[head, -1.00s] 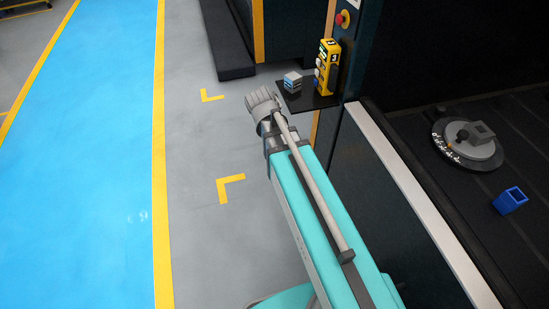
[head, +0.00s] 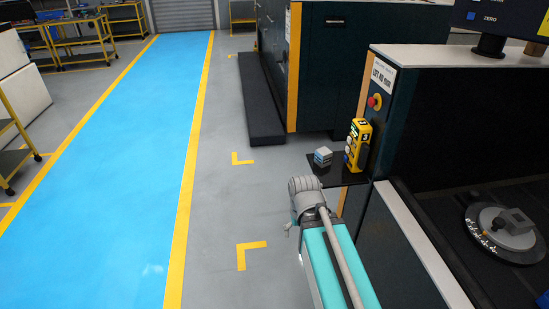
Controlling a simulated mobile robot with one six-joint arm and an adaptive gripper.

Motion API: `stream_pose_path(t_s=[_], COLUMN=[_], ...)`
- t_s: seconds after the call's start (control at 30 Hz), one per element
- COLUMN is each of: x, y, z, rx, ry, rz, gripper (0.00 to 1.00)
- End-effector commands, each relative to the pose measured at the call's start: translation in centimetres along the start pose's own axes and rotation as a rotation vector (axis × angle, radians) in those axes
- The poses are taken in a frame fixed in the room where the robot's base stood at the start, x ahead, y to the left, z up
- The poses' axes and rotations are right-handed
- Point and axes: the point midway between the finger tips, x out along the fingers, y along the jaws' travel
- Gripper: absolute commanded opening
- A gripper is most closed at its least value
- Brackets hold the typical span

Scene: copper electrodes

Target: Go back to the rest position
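My teal arm reaches up from the bottom of the head view towards a small black shelf on the machine's side. My gripper is not visible; only the grey wrist end of the arm shows, just left of and below the shelf. On the shelf (head: 349,178) sit a small grey and blue block (head: 323,157) and a yellow control pendant (head: 357,145) standing upright. I cannot tell whether anything is held.
A machine with a red button (head: 375,102) and a round grey dial plate (head: 503,232) is at right. A dark step (head: 262,105) lies along another machine behind. A blue floor lane (head: 130,150) is clear at left. Yellow-framed shelves stand at the far left.

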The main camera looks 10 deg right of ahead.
Motion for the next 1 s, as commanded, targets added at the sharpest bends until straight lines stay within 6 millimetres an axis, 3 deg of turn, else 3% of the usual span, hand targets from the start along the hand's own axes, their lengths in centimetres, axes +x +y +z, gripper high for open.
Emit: stream_pose_path(t_s=[0.2, 0.37, 1.0], x=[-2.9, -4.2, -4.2], y=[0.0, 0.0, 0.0], z=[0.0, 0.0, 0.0], rx=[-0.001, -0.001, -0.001], ry=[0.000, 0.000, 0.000], rz=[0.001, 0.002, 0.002], gripper=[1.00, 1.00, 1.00])
